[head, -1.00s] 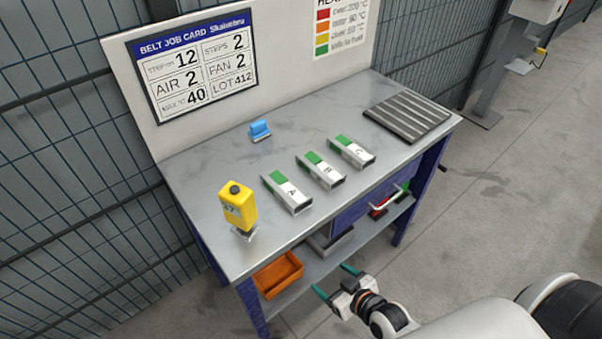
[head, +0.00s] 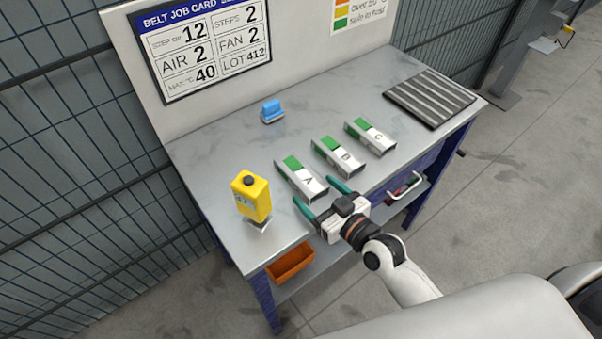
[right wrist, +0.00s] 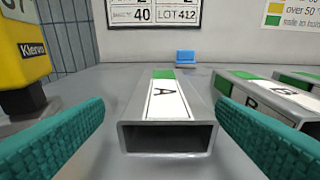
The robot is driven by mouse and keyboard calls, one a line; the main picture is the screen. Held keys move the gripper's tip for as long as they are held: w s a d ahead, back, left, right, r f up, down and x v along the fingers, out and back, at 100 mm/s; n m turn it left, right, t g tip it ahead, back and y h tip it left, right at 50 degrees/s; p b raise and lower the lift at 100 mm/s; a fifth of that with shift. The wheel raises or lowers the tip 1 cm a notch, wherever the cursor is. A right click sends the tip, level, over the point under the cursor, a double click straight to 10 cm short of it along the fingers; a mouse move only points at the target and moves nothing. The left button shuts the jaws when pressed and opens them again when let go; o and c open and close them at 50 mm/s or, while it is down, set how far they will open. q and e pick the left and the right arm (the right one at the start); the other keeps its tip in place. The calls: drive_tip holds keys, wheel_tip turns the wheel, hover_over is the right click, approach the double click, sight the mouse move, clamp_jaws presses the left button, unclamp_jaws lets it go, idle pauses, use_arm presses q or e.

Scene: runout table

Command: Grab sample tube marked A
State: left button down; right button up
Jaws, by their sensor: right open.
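The sample tube marked A (head: 301,180) is a grey square tube with a green and white label, lying on the metal table. In the right wrist view tube A (right wrist: 166,115) shows its open near end straight ahead. My right gripper (head: 327,196) is open at the tube's near end. Its teal fingers stand to either side in the right wrist view (right wrist: 160,135), and I see no contact with the tube. Similar tubes, one whose letter reads B or D (head: 338,157) and one marked C (head: 370,136), lie to the right. My left gripper is not in view.
A small blue object (head: 271,110) lies behind. A ribbed dark mat (head: 431,97) is at the table's right. An orange bin (head: 290,264) sits on the shelf below.

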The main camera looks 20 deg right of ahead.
sight(307, 179)
drive_tip(key=x, duration=0.5)
drive_tip(key=shift+w+d+r+p, duration=0.1)
drive_tip(key=shift+w+d+p, duration=0.1)
drive_tip(key=shift+p, duration=0.2)
drive_tip(key=shift+s+r, duration=0.1)
drive_tip(key=c, duration=1.2)
